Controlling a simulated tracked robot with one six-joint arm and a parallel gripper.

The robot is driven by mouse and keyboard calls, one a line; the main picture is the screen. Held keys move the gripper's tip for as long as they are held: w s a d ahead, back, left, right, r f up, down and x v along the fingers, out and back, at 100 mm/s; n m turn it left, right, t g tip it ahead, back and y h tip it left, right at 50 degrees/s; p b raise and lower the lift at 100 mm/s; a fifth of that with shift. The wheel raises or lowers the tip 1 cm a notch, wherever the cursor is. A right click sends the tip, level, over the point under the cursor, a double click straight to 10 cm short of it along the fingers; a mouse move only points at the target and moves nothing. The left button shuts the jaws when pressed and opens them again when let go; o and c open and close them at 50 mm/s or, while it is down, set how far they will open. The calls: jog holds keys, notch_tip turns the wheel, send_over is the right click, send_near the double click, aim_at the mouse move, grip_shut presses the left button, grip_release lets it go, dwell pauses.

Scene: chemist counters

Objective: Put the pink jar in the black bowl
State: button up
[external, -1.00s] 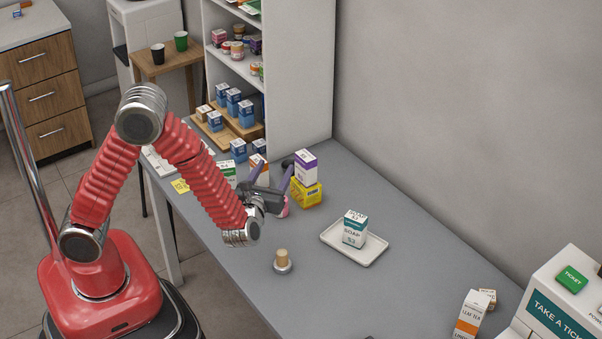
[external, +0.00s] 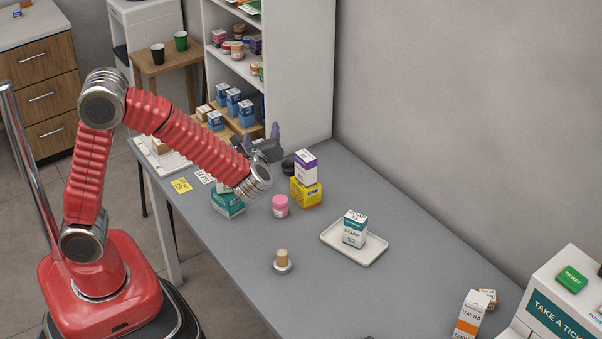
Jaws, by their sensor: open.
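The pink jar (external: 280,206) stands upright on the grey counter, in front of the yellow box and right of the teal-and-white box. My gripper (external: 268,143) is open and empty, raised behind the jar and apart from it; the wrist hides part of the fingers. A dark rounded thing (external: 288,164) shows just left of the purple-and-white box. It may be the black bowl, but it is partly hidden and I cannot tell for sure.
A purple-and-white box (external: 306,167) sits on a yellow box (external: 306,194). A teal-and-white box (external: 228,204) stands left of the jar. A soap box (external: 354,229) stands on a white tray (external: 372,254). A cork-topped item (external: 282,261) is nearer. The counter's middle front is clear.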

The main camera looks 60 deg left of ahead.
jog(key=s+a+f+n+g, duration=0.1)
jog(key=a+n+g, duration=0.3)
jog(key=n, duration=0.4)
jog(key=r+n+g+h, duration=0.2)
jog(key=n+g+h, duration=0.3)
jog(key=n+h, duration=1.2)
send_over(280, 199)
jog(key=s+d, duration=0.1)
jog(key=n+y, duration=0.5)
notch_tip(280, 199, down, 12)
jog(key=shift+s+d+r, duration=0.15)
jog(key=shift+d+r, duration=0.05)
jog(key=shift+r, duration=0.05)
jog(key=shift+w+a+f, duration=0.15)
jog(key=shift+f, duration=1.25)
jog(key=shift+w+a+f, duration=0.15)
jog(key=shift+w+f, duration=0.05)
jog(key=shift+f, duration=1.25)
jog(key=shift+w+a+f, duration=0.15)
jog(key=shift+f, duration=1.25)
